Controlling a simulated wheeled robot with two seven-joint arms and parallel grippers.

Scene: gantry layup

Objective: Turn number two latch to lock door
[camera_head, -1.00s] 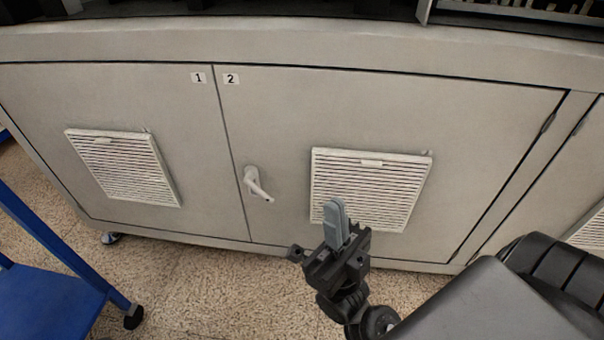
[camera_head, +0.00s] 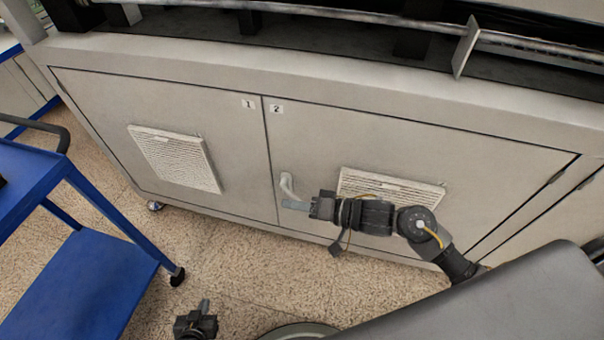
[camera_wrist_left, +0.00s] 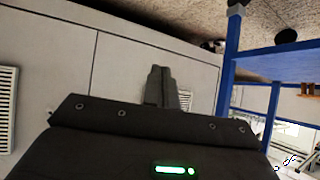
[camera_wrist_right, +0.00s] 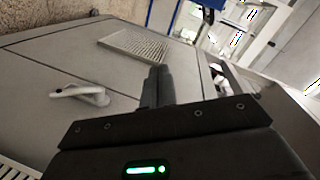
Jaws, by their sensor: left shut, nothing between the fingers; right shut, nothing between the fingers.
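The number two door (camera_head: 350,140) is the right panel of a grey cabinet, and it looks closed against door one (camera_head: 200,120). Its pale latch handle (camera_head: 286,185) sits near the seam, below the "2" label (camera_head: 276,108). My right gripper (camera_head: 294,204) is shut and empty, its fingertips just below the handle's lower end in the head view; contact cannot be told. In the right wrist view the handle (camera_wrist_right: 80,93) lies left of the shut fingers (camera_wrist_right: 158,85), apart from them. My left gripper (camera_head: 205,306) is shut and empty, low over the floor.
A blue cart (camera_head: 80,260) stands at the left, with a black handle. Vent grilles (camera_head: 175,160) are set in both doors. The speckled floor (camera_head: 220,250) is clear between cart and cabinet. Dark machinery with a metal rail (camera_head: 350,17) tops the cabinet.

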